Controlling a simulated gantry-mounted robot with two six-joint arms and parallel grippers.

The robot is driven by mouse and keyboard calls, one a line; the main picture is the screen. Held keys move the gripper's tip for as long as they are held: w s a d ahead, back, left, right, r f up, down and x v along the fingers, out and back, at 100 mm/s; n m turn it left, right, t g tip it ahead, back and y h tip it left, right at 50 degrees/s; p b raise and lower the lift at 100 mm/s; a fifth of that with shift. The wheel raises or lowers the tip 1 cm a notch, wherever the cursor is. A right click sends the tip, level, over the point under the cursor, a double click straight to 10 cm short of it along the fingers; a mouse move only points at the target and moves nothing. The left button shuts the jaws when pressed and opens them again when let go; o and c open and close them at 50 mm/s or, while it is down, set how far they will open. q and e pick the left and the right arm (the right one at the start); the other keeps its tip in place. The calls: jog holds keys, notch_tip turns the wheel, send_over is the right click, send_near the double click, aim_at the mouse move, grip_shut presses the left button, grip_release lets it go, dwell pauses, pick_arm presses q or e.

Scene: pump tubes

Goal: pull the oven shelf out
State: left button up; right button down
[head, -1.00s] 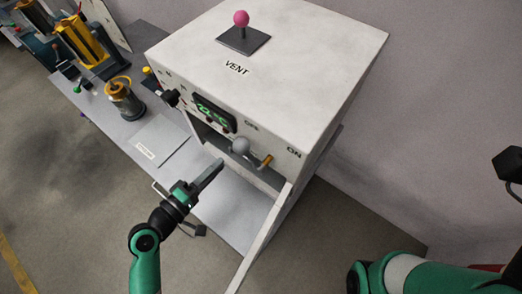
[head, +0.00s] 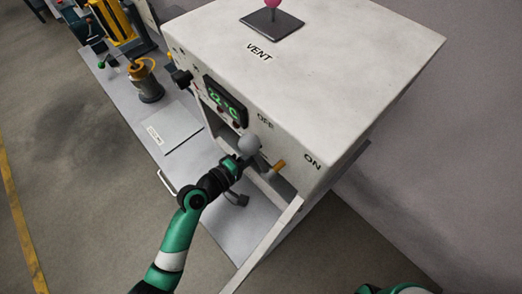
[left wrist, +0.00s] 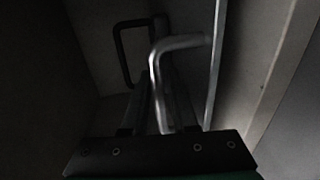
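The oven is the large white box (head: 300,50) with a front opening below its control panel. My left gripper (head: 236,163) reaches into that opening in the head view, its fingertips partly hidden by the grey knob and the oven front. In the dark left wrist view, a bright bent metal handle (left wrist: 180,42) joins a thin pale upright edge (left wrist: 216,60), likely the shelf. A dark handle shape (left wrist: 120,45) is left of it, perhaps its shadow. My left gripper (left wrist: 160,85) points towards the bright handle, which overlaps its fingers; contact is unclear. My right gripper is out of view.
The open door's pale edge (head: 268,240) runs along the right. A jar with a yellow top (head: 146,82) stands on the bench.

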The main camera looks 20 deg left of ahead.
pick_arm(q)
jog(key=shift+w+d, duration=0.1)
jog(key=shift+w, duration=0.15)
jog(key=shift+c, duration=0.4)
grip_shut()
dwell(0.9)
